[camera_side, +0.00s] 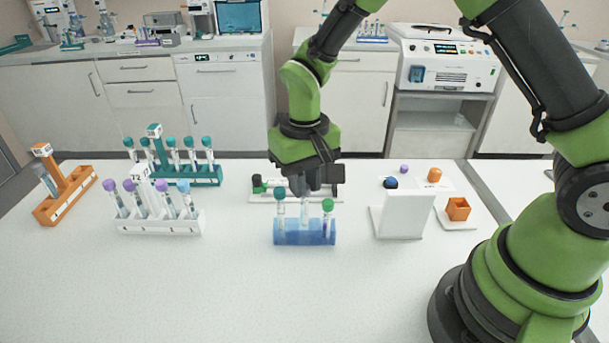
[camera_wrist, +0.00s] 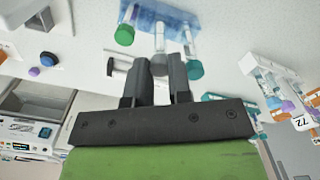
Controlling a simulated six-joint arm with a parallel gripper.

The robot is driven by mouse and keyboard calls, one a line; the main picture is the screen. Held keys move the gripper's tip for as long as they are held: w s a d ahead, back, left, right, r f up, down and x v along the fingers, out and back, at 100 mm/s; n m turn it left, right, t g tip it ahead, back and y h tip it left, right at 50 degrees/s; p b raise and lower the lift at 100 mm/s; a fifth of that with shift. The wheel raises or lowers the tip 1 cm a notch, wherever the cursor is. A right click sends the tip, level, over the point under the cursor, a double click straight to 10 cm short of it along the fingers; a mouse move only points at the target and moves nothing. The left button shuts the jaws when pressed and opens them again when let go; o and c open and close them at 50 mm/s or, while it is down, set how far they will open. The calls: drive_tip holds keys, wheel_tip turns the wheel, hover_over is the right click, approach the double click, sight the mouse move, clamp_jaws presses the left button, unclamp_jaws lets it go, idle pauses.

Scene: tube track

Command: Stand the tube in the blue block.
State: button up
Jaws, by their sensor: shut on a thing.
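The blue block (camera_side: 304,239) stands on the white table in the middle of the side view; it also shows at the top of the wrist view (camera_wrist: 160,12). A teal-capped tube (camera_side: 281,209) stands in its left part and a green-capped tube (camera_side: 327,215) in its right part. My gripper (camera_side: 309,188) points down over the middle of the block. In the wrist view my gripper (camera_wrist: 160,72) is shut on a clear tube (camera_wrist: 159,42), near its top. This tube (camera_side: 304,212) looks upright, with its lower end at the block's middle; how deep it sits is unclear.
A white rack (camera_side: 160,225) with several tubes, a teal rack (camera_side: 205,178) and an orange rack (camera_side: 65,199) stand to the left. A white upright panel (camera_side: 403,215) and an orange box (camera_side: 458,209) stand to the right. The table's front is clear.

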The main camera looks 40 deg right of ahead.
drive_tip(key=shift+f, duration=0.25)
drive_tip(key=shift+f, duration=0.15)
drive_tip(key=shift+f, duration=0.5)
drive_tip(key=o, duration=0.9)
wheel_tip(320, 180, up, 9)
drive_tip(key=shift+r, duration=0.5)
